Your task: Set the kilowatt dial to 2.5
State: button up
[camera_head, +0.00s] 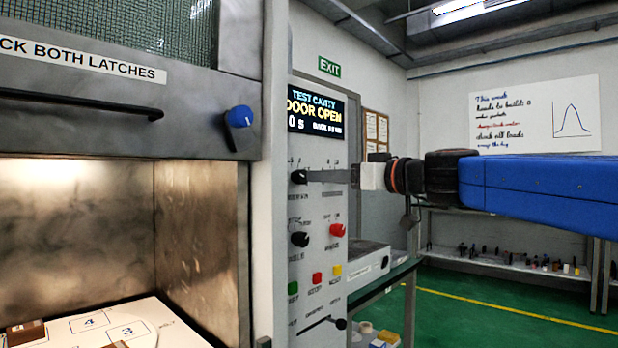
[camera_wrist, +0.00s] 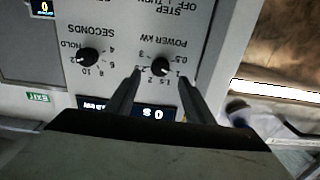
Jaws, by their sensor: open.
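In the wrist view, which sees the panel upside down, the dial (camera_wrist: 160,67) lies between my fingertips. Its printed scale runs from 0.5 to 3. A small pale mark shows on the knob, but I cannot tell surely which number it points at. In the head view the dial (camera_head: 298,177) sits at the upper left of the grey panel. My gripper (camera_wrist: 160,74) is open, one finger on each side of the knob. I cannot tell whether either finger touches it.
The black seconds dial (camera_wrist: 88,57) is beside the power dial. Below on the panel are another black knob (camera_head: 299,240), a red knob (camera_head: 337,230), coloured buttons and a lever (camera_head: 340,323). The display (camera_head: 315,112) reads "DOOR OPEN". The open cavity (camera_head: 75,230) is at left.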

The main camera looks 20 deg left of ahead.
aim_at(304, 176)
jog(key=x, duration=0.6)
jog(key=shift+w+a, duration=0.1)
jog(key=shift+a, duration=0.1)
jog(key=shift+c, duration=0.2)
jog(key=c, duration=1)
